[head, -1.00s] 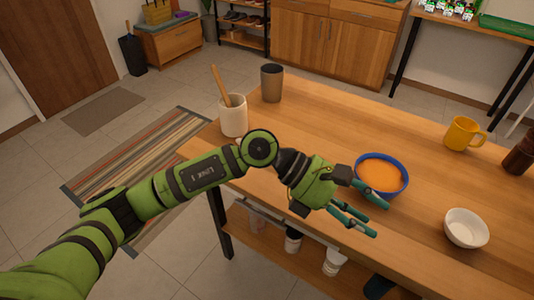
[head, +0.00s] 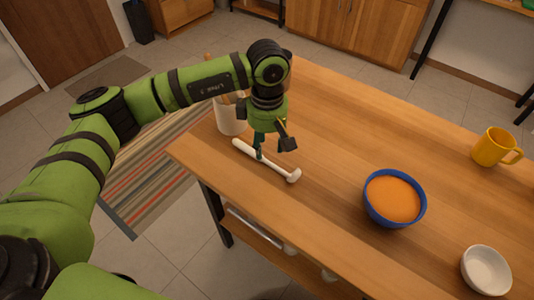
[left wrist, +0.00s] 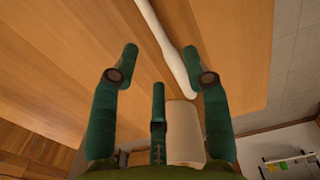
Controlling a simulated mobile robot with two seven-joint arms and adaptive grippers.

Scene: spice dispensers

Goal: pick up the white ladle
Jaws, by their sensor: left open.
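The white ladle (head: 262,160) lies on the wooden table near its left front edge, its rounded end (head: 294,175) toward the lower right. My left gripper (head: 268,150) points down over the ladle's handle, open and empty. One finger overlaps the handle in the head view; I cannot tell if it touches. In the left wrist view, the ladle (left wrist: 168,45) runs from the top edge down between the spread teal fingers (left wrist: 160,62). My right gripper is not in view.
A white crock (head: 230,120) stands just behind the ladle, close to my gripper, and shows in the left wrist view (left wrist: 186,135). A blue bowl of orange contents (head: 395,199), a white bowl (head: 486,270) and a yellow mug (head: 495,148) stand to the right. The table's middle is clear.

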